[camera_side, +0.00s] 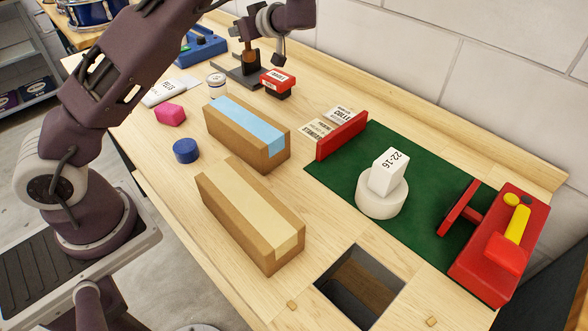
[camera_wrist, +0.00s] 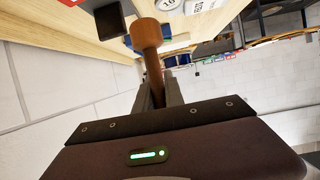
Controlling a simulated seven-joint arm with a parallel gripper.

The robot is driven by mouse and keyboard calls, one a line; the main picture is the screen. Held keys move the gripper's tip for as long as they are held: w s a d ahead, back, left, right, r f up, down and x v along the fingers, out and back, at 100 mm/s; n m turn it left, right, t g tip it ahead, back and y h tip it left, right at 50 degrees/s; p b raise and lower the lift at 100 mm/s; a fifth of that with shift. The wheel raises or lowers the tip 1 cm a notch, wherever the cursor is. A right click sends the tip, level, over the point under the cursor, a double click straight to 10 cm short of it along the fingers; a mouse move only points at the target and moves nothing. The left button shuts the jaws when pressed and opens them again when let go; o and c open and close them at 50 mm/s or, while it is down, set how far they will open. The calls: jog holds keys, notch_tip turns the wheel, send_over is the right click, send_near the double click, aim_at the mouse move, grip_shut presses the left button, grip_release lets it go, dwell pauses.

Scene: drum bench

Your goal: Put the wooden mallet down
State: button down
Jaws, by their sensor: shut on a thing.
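The wooden mallet shows in the wrist view, with its brown head (camera_wrist: 146,34) beyond the fingertips and its handle (camera_wrist: 155,75) running back between them. My gripper (camera_wrist: 158,92) is shut on the handle. In the side view my gripper (camera_side: 278,46) is at the top, over the back of the bench near a dark stand (camera_side: 238,75). A brown piece (camera_side: 252,57) beside the gripper there looks like part of the mallet, but most of it is hidden or too small to tell. I cannot tell whether the mallet touches the stand.
A red box (camera_side: 279,82) sits close by the stand. A white jar (camera_side: 216,84), a blue device (camera_side: 203,48) and a pink block (camera_side: 171,113) are near. Two long cardboard boxes (camera_side: 222,131) (camera_side: 229,206) lie mid-bench. A green mat (camera_side: 330,178) and an open hole (camera_side: 372,281) are further right.

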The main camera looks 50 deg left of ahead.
jog(key=s+d+m+t, duration=0.15)
jog(key=s+d, duration=0.25)
jog(key=d, duration=0.6)
jog(key=s+d+m+t, duration=0.1)
jog(key=s+d+t, duration=0.15)
jog(key=d, duration=0.75)
jog(key=s+d+m+t, duration=0.15)
jog(key=s+d, duration=0.35)
jog(key=d, duration=0.5)
jog(key=shift+g+h, duration=0.5)
jog(key=shift+g, duration=0.05)
jog(key=f, duration=1.4)
jog(key=shift+w+f, duration=0.25)
jog(key=shift+f, duration=0.1)
jog(key=c, duration=1.4)
grip_release()
jog(key=shift+f, duration=0.1)
jog(key=shift+c, duration=0.2)
